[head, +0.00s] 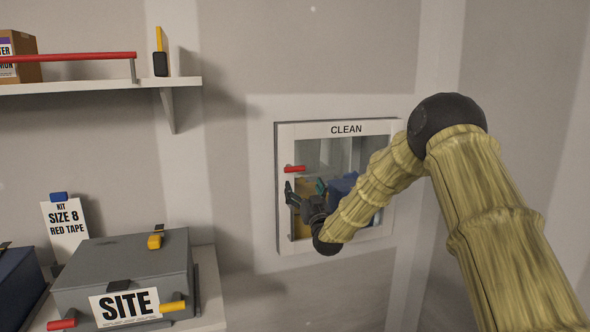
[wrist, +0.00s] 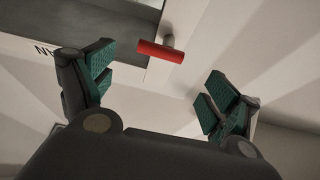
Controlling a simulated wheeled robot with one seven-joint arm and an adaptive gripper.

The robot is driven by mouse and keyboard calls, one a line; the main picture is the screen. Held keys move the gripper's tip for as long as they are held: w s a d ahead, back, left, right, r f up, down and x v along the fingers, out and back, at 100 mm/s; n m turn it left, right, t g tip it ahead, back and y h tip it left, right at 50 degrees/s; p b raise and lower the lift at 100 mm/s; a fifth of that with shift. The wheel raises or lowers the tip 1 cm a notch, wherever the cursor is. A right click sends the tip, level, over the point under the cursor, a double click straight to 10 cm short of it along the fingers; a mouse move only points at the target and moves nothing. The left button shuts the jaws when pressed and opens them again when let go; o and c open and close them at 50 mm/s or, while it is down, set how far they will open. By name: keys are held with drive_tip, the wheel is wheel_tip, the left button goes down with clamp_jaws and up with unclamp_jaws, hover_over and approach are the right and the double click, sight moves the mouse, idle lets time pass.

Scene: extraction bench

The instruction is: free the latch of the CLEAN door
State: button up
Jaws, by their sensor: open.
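The CLEAN door (head: 284,222) is a white-framed window hatch set in the wall, labelled CLEAN along its top. A red latch handle (head: 295,169) sits at the left side of its frame; it also shows in the wrist view (wrist: 160,52), on a short grey post. My gripper (head: 306,190) is in front of the door's left part, just below the red handle in the head view. In the wrist view its two teal-padded fingers (wrist: 164,95) are spread wide and empty, with the red handle beyond and between them. Whether the handle is latched I cannot tell.
Through the glass, a blue item (head: 343,184) and a tan item show, partly hidden by my arm. At left, a grey SITE case (head: 125,262) stands on a bench below a white shelf (head: 100,86). The wall between the bench and door is clear.

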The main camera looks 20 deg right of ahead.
sight(296, 171)
drive_tip(key=p+x, duration=0.3)
drive_tip(key=x, duration=0.7)
drive_tip(key=shift+w+f, duration=0.1)
drive_tip(key=c, duration=1)
